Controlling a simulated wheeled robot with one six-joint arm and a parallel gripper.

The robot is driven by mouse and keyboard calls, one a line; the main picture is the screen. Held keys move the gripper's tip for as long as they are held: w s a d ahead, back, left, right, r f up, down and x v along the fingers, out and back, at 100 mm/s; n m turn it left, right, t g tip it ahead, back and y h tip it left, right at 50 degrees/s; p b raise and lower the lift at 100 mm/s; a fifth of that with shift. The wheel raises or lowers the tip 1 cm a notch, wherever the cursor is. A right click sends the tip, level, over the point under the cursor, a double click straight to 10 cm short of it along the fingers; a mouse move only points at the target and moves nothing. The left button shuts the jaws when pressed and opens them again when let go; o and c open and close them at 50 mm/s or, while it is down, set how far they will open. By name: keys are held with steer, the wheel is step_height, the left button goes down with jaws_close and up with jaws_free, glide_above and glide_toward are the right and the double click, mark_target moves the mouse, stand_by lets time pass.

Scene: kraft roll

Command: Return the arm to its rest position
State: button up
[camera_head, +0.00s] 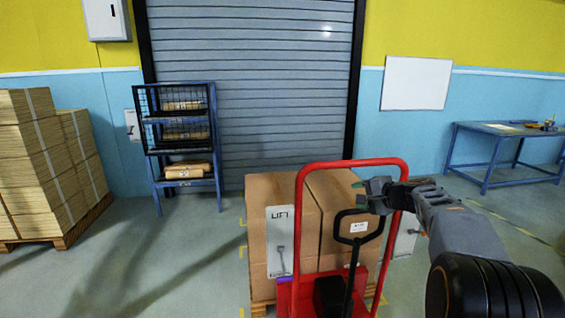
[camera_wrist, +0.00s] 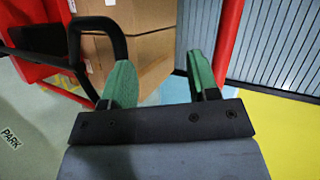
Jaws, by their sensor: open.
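My gripper (camera_head: 374,195) is at the right of the red-framed pallet truck (camera_head: 301,215) in the head view, beside the truck's black handle (camera_head: 340,227). In the wrist view my gripper (camera_wrist: 158,80) shows two green fingers standing apart with nothing between them. The black handle (camera_wrist: 122,40) loops just left of the left finger there. I cannot tell whether it touches the finger. My arm reaches in from the lower right of the head view.
Cardboard boxes (camera_head: 276,195) stand on a pallet behind the truck. A blue rack (camera_head: 212,140) with rolls, stacked boards (camera_head: 35,160) and a blue table (camera_head: 500,132) stand around. The floor (camera_head: 180,270) at left is clear.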

steer(key=s+a+f+n+g+h+p, duration=0.2)
steer(key=s+a+f+n+g+p, duration=0.1)
steer(key=s, duration=0.5)
steer(key=s+a+f+n+g+h+p, duration=0.1)
steer(key=s+a+f+n+g+p, duration=0.2)
steer(key=s, duration=0.5)
steer(key=s+a+r+n+g+h+p, duration=0.1)
steer(key=s+a+r+n+h+p, duration=0.1)
steer(key=s, duration=0.5)
steer(key=s+a+r+n+h+p, duration=0.1)
steer(key=s+a+r+n+p, duration=0.1)
steer(key=s, duration=0.6)
steer(key=r+n+p, duration=0.1)
steer(key=n+p, duration=0.1)
steer(key=p, duration=0.1)
steer(key=shift+g+h, duration=0.4)
steer(key=shift+a, duration=0.1)
steer(key=shift+c, duration=0.5)
